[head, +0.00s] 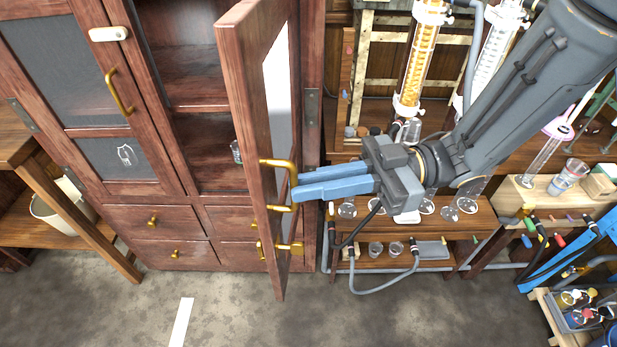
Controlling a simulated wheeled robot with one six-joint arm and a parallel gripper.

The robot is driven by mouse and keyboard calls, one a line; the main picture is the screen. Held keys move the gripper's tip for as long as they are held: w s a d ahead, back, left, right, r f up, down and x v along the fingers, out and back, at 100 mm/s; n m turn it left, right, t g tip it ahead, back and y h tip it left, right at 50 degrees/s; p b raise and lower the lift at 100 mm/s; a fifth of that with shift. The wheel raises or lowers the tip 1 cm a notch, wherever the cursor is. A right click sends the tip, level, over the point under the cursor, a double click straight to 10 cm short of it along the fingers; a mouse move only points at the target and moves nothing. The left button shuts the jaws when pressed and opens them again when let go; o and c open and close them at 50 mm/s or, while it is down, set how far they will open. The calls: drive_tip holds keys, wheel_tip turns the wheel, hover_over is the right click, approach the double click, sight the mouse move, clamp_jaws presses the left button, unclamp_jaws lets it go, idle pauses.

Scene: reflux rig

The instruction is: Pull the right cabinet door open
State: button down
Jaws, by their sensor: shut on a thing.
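The right cabinet door (248,85) stands swung well out from the wooden cabinet (145,235), seen nearly edge-on in the head view. Dark shelves (195,75) show inside the open right side. The left cabinet door (70,90) is shut, with its own brass handle (119,92).
Drawers with brass knobs (153,222) lie below the doors. At right, a wooden bench (470,222) holds glassware and tall glass columns (420,55), with a looping hose (385,291) below. Open floor (235,315) lies in front of the cabinet.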

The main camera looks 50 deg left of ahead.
drive_tip(key=shift+w+a+r, duration=0.2)
drive_tip(key=shift+w+a, duration=0.05)
drive_tip(key=shift+w, duration=0.1)
drive_tip(key=c, duration=1.9)
unclamp_jaws()
drive_tip(key=shift+w, duration=0.15)
drive_tip(key=shift+o, duration=0.3)
drive_tip(key=shift+f, duration=0.1)
drive_tip(key=b+v, duration=0.2)
drive_tip(key=v, duration=0.5)
drive_tip(key=shift+w+d, duration=0.2)
drive_tip(key=shift+d, duration=0.05)
